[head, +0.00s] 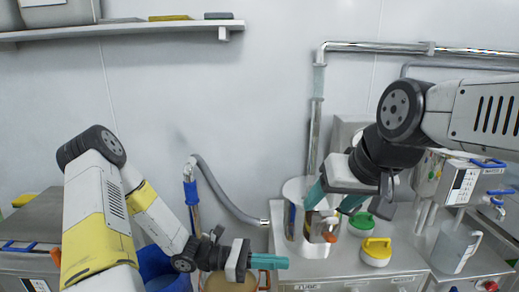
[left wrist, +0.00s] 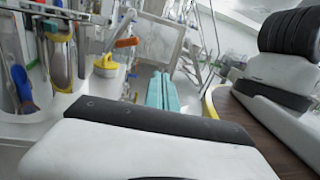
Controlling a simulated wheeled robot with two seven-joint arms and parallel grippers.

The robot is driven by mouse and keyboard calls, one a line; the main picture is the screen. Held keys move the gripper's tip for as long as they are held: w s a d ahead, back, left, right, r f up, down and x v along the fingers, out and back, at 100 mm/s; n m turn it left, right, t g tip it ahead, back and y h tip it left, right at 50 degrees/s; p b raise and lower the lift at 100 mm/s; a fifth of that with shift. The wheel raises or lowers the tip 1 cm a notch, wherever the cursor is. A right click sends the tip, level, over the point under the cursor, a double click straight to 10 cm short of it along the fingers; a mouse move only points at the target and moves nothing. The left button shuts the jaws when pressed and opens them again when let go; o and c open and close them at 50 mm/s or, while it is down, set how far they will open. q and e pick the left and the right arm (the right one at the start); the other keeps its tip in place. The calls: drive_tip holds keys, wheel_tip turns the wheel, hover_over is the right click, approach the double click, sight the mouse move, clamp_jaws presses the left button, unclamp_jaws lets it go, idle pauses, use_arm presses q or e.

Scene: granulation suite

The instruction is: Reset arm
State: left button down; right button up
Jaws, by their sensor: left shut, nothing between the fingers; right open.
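My left gripper (head: 270,261) has teal fingers that are pressed together, with nothing between them. It points right, in front of the wall and left of the steel counter. Its closed fingers also show in the left wrist view (left wrist: 162,92). My right gripper (head: 333,203) has its teal fingers spread apart and points down at the mouth of a shiny steel vessel (head: 292,222) on the counter. An orange-tipped part shows in the vessel between and below the fingers. I cannot tell how deep the fingertips reach.
On the counter (head: 320,282), a yellow-topped pot (head: 376,250) and a green-topped one (head: 361,221) stand right of the vessel. A blue bin (head: 158,264) is below my left arm. A grey hose (head: 228,198) runs along the wall.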

use_arm(q)
drive_tip(key=s+a+r+m+t+y, duration=0.3)
drive_tip(key=a+r+m+y, duration=0.5)
drive_tip(key=r, duration=0.3)
drive_tip(key=s+a+r+m+t+y, duration=0.3)
drive_tip(key=a+r+m+t+y, duration=0.2)
drive_tip(key=a+r+m+y, duration=0.2)
drive_tip(key=a+r+m, duration=0.2)
drive_tip(key=a+r, duration=0.2)
drive_tip(key=r, duration=0.1)
drive_tip(key=shift+s+a+r+m+t+y, duration=0.2)
drive_tip(key=shift+s+r+m+t+y, duration=0.1)
drive_tip(key=shift+s+t+y, duration=0.1)
use_arm(e)
drive_tip(key=shift+o, duration=0.2)
